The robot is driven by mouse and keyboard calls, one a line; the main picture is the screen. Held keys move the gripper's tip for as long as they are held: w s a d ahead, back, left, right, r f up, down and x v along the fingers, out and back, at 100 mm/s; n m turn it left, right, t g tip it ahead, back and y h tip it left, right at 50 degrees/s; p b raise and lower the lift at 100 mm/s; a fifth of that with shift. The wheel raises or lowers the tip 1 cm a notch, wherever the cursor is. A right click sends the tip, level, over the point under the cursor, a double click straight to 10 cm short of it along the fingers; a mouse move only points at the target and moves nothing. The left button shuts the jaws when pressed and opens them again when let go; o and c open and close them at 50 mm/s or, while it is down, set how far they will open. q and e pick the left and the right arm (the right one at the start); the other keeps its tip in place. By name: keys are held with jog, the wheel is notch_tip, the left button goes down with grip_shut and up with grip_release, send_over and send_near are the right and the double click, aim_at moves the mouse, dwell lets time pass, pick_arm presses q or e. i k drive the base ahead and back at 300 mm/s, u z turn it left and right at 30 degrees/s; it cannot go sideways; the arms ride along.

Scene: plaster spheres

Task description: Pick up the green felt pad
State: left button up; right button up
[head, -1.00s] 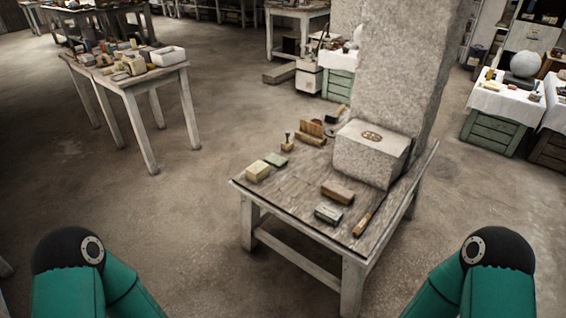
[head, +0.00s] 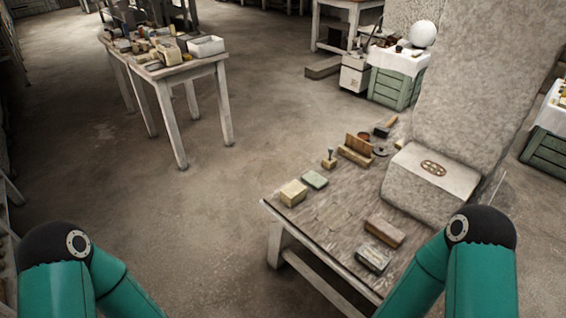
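The green felt pad (head: 315,179) is a small, flat, pale green block. It lies on the worn wooden table (head: 335,215), near its left edge, just right of and behind a cream block (head: 293,193). Nothing covers it. My two teal arms show at the lower left and lower right of the head view. Both grippers are out of the picture. The right arm overlaps the near right part of the table in the view; neither arm is seen at the pad.
On the same table are a stamp-like tool (head: 329,160), a wooden holder (head: 355,149), a brown brick (head: 384,233), a grey block (head: 372,260) and a large stone block (head: 430,183) by a pillar. Another cluttered table (head: 160,68) stands at the back left. Floor between them is clear.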

aim_at(316, 180)
jog(key=u, duration=0.25)
jog(key=i, duration=1.1)
jog(key=u, duration=0.25)
